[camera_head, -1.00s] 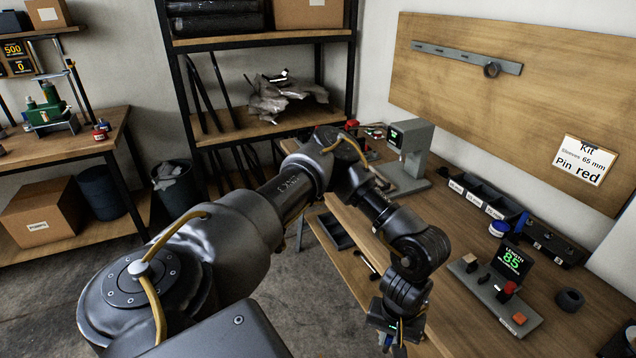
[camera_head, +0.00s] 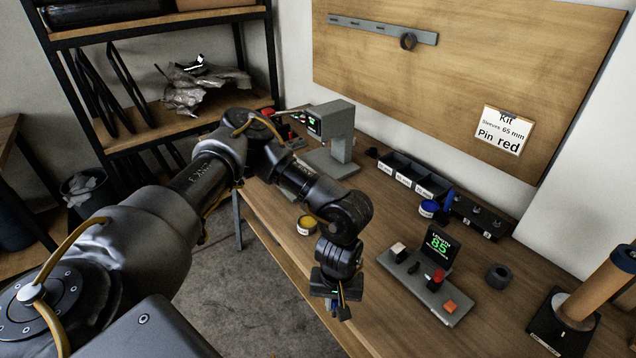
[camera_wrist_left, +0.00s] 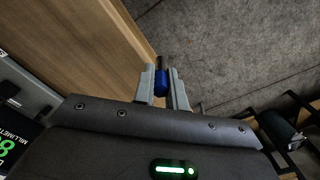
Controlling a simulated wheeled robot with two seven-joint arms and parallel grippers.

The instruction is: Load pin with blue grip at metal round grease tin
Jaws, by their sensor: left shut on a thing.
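My left gripper (camera_head: 337,297) hangs at the front edge of the workbench. In the left wrist view its fingers (camera_wrist_left: 165,90) are shut on the pin with blue grip (camera_wrist_left: 161,82); a dark shaft extends beyond the fingers over the bench edge and floor. The pin is hard to make out in the head view. A round tin with a yellow top (camera_head: 307,224), which looks like the grease tin, sits on the bench near its front edge, just left of my left wrist. My left gripper is apart from it. My right gripper is not in view.
A length gauge (camera_head: 430,280) reading 85 stands right of my gripper. A grey device (camera_head: 335,135) stands at the back left. A dark ring (camera_head: 499,276) lies right.

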